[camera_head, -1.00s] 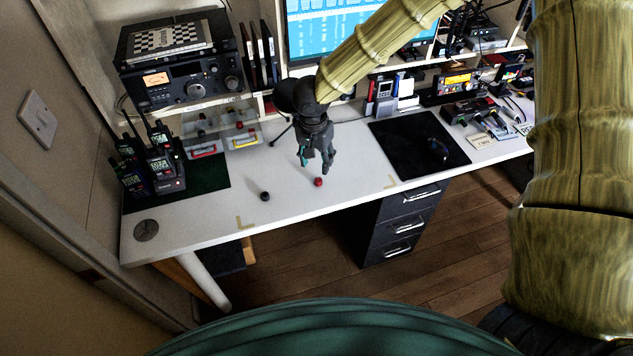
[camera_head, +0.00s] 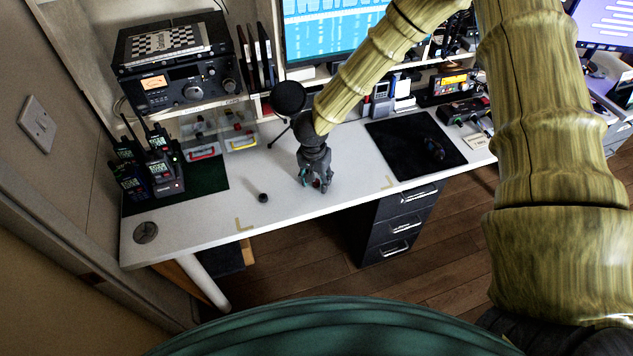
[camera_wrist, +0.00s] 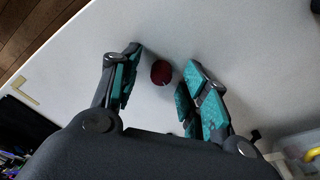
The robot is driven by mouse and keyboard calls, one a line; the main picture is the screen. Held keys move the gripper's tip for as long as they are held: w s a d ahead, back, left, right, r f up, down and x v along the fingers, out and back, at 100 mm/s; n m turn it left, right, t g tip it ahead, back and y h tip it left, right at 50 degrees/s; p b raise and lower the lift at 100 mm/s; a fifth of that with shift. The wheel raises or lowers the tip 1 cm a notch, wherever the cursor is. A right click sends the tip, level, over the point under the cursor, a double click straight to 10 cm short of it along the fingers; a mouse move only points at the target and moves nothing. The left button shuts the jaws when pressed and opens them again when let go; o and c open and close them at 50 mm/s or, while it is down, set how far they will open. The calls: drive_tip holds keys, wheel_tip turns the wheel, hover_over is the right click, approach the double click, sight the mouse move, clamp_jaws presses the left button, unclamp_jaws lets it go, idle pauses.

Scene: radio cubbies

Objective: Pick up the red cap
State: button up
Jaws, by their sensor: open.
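The red cap (camera_wrist: 161,73) is small and round and stands on the white desk (camera_head: 210,220). In the wrist view it lies between the two teal-padded fingers of my gripper (camera_wrist: 160,78), with a gap on both sides, nearer the right finger. In the head view the cap (camera_head: 316,184) is mostly hidden by the fingers, with a bit of red showing. My gripper (camera_head: 315,184) points down at the desk, open and empty.
A small black cap (camera_head: 263,198) stands on the desk to the left of my gripper. A black mouse mat (camera_head: 400,150) lies to the right. Handheld radios (camera_head: 150,165) and drawer boxes (camera_head: 220,140) stand at the left. The desk's front edge is close.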

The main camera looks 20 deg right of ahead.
drive_tip(key=c, duration=0.8)
drive_tip(key=shift+r, duration=0.15)
